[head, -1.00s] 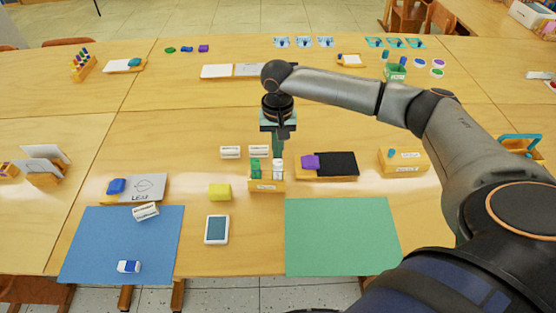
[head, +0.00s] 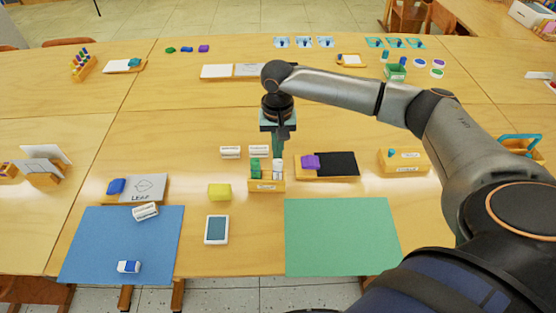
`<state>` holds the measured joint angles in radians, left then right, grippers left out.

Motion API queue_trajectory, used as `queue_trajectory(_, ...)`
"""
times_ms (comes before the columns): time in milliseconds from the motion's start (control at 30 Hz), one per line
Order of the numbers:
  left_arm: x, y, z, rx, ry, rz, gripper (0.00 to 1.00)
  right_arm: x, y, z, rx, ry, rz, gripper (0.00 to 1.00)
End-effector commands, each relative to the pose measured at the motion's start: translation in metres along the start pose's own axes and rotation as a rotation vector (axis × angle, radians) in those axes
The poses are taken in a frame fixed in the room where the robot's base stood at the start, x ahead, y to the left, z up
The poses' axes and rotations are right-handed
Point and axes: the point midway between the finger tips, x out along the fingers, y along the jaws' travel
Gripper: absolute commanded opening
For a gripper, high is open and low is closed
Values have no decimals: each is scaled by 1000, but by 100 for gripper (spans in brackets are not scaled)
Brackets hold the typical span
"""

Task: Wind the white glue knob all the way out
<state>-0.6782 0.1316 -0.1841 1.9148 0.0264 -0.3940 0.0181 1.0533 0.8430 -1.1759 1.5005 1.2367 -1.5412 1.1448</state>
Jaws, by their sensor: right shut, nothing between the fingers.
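A small wooden holder (head: 267,186) with a white label stands near the middle of the table. Green and white sticks stand upright in it. The white glue (head: 278,172) is on its right side, and a green stick (head: 255,168) is on its left. My right gripper (head: 277,152) points down just above the white glue. Its fingers are shut with nothing held. The fingers hide part of the glue's top, so I cannot make out the knob or whether the fingertips touch it. My left gripper is not in view.
A wooden tray (head: 346,177) with a purple block and a black pad is close to the right of the holder. White blocks (head: 230,152) lie behind left, and a yellow block (head: 219,192) lies left. The green mat (head: 342,236) in front is bare.

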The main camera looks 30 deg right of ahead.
Motion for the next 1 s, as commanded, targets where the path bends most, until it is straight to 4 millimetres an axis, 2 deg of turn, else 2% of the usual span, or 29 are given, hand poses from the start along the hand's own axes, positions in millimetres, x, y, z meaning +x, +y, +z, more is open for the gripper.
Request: queue_trajectory(1000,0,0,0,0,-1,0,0,8,0,0,0,0,0,0)
